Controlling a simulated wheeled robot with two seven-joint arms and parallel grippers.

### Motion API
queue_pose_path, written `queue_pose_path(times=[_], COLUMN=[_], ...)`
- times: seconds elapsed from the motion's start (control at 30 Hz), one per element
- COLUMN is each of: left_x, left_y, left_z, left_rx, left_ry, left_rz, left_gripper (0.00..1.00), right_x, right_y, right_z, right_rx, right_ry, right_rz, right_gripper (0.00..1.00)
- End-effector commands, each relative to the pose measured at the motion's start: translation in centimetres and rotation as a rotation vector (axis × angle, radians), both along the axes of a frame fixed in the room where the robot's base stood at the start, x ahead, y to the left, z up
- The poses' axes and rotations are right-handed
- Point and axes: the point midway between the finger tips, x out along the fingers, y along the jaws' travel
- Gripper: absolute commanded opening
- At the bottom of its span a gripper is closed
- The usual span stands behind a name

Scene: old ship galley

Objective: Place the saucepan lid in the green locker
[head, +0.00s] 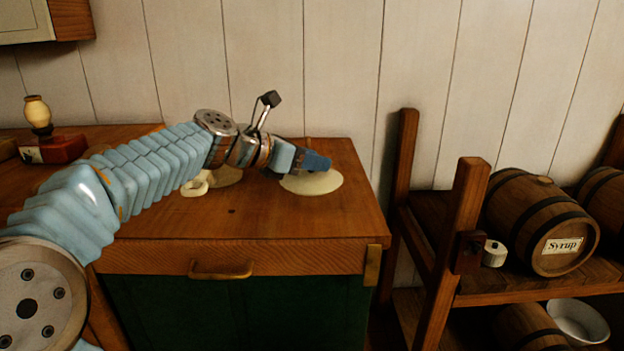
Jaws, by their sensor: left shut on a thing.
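The cream, round saucepan lid (318,186) lies at the right part of the wooden counter top. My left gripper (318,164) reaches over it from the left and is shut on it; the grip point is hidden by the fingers. The lid looks level, and I cannot tell whether it touches the wood. The green locker (235,312) is the dark green front under this counter, with a wooden rail and handle (220,271) above; it looks shut. My right gripper is out of view.
A cream item with a handle (197,188) is partly hidden behind my left arm. A red box-based lamp (38,114) stands at the back left. At right, a wooden rack (465,215) holds a Syrup barrel (530,218), a white roll (494,253) and a white bowl (580,322).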

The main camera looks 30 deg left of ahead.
Motion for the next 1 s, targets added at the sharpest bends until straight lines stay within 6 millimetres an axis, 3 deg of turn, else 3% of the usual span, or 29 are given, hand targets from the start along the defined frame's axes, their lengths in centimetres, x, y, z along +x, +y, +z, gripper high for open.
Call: queue_pose_path(times=[0.27,0.67,0.7,0.83,1.0], left_x=[0.7,0.7,0.7,0.7,0.7], left_y=[0.1,0.1,0.1,0.1,0.1], left_z=[-3.9,-4.3,-4.2,-4.2,-4.2], left_rx=[-0.002,-0.001,-0.001,-0.001,-0.001], left_ry=[0.003,0.001,0.001,0.001,0.001], left_rz=[0.001,-0.001,-0.001,-0.001,-0.001], left_gripper=[0.05,0.05,0.43,0.63,0.63], right_x=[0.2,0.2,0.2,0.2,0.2], right_y=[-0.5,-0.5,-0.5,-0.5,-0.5], right_z=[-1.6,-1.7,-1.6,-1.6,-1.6], right_rx=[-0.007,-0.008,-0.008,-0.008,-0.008], right_ry=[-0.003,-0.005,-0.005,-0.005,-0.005], right_rz=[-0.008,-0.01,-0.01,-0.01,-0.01], right_gripper=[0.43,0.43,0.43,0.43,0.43])
